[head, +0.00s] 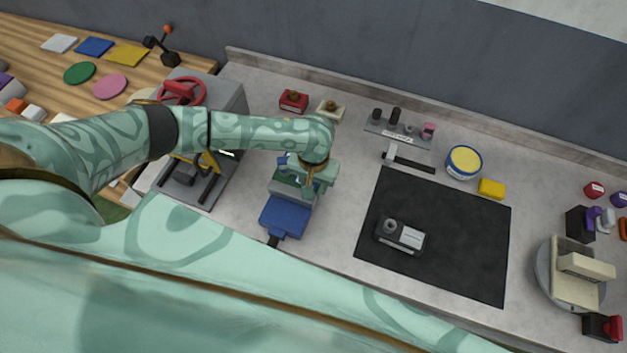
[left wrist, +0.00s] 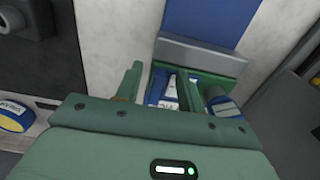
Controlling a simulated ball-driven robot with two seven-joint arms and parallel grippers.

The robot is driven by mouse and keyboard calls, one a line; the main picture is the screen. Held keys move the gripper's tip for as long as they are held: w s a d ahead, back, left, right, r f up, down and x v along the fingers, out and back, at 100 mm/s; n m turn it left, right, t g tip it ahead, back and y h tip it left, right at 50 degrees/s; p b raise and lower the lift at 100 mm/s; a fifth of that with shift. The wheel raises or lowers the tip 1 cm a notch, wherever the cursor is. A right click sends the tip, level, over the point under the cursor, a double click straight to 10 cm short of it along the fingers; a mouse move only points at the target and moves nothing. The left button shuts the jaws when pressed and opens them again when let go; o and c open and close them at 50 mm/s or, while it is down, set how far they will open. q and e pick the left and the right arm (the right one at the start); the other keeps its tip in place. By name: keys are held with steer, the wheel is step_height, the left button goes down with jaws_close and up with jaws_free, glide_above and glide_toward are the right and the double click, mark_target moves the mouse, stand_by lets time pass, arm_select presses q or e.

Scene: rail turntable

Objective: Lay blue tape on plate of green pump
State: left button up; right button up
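A station with a green tray (left wrist: 222,62), a grey wall and a blue pad (head: 285,216) stands left of the black mat; I cannot tell whether it is the green pump. My left gripper (head: 308,182) is just over the green part, pointing down. In the left wrist view its fingers (left wrist: 160,85) stand apart around a small blue piece with a white label (left wrist: 163,92), with a gap showing at the left finger. A second blue piece with a white label (left wrist: 224,108) is right of the right finger. Which one is the tape is unclear. My right gripper is not in view.
A black mat (head: 450,260) with a grey device (head: 400,236) lies right. Behind it are a blue tub with yellow top (head: 464,162) and a yellow block (head: 491,188). A turntable (head: 545,280) is far right. A grey machine with a red wheel (head: 185,92) stands left.

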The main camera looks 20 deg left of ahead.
arm_select(q)
steer(key=shift+r, duration=0.15)
steer(key=shift+r, duration=0.35)
step_height(320, 180, up, 15)
steer(key=p, duration=0.4)
steer(key=shift+r, duration=0.15)
